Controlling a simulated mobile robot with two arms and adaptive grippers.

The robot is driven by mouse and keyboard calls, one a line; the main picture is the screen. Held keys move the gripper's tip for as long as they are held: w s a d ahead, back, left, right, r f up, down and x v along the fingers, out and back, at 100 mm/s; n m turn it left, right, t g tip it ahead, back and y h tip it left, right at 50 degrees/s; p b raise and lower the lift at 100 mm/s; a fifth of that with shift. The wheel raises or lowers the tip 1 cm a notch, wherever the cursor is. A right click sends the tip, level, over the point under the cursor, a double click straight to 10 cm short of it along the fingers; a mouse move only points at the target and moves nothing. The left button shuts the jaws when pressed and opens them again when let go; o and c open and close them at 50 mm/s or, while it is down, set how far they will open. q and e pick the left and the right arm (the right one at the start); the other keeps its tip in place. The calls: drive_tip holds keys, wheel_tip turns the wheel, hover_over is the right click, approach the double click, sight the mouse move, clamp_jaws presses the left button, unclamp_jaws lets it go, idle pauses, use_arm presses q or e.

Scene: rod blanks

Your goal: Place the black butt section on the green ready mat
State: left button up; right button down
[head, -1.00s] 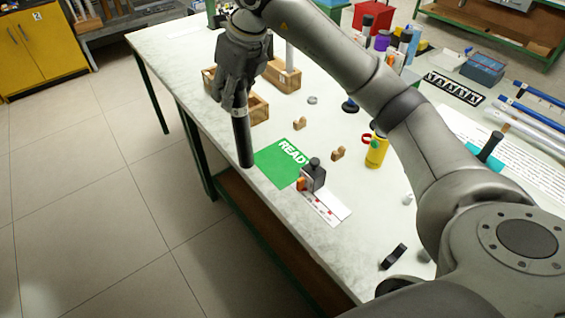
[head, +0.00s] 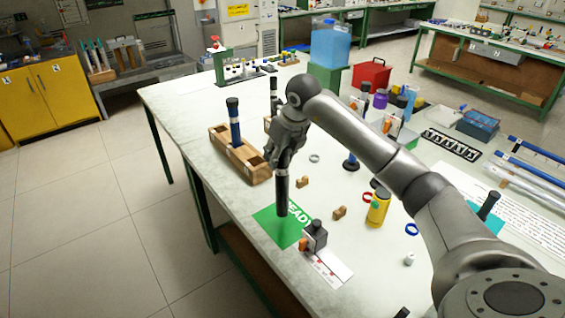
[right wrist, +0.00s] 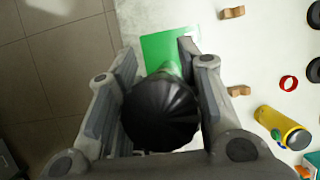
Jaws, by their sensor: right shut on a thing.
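My right gripper (head: 284,165) is shut on the black butt section (head: 282,194), a dark upright rod with a light band near its top. It hangs below the fingers, in front of the green ready mat (head: 266,229) in the head view; whether its lower end touches the mat I cannot tell. In the right wrist view the butt section's rounded black end (right wrist: 160,112) sits between the two fingers and hides part of the mat (right wrist: 160,48). My left gripper is not in view.
A dark block with an orange part (head: 315,236) stands at the mat's right edge by a white marked card (head: 328,268). A wooden rack (head: 222,140) with a blue rod stands behind left. Small wooden rests (head: 340,212) and a yellow bottle (head: 378,208) are to the right.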

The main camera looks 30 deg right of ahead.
sight(282, 184)
drive_tip(key=shift+w+d+f, duration=0.15)
drive_tip(key=shift+d+f, duration=0.3)
drive_tip(key=shift+f, duration=0.1)
drive_tip(key=f, duration=0.1)
drive_tip(key=f+p, duration=0.1)
drive_tip(key=p, duration=0.1)
drive_tip(key=shift+d+f, duration=0.25)
drive_tip(key=shift+f, duration=0.7)
drive_tip(key=c, duration=1)
unclamp_jaws()
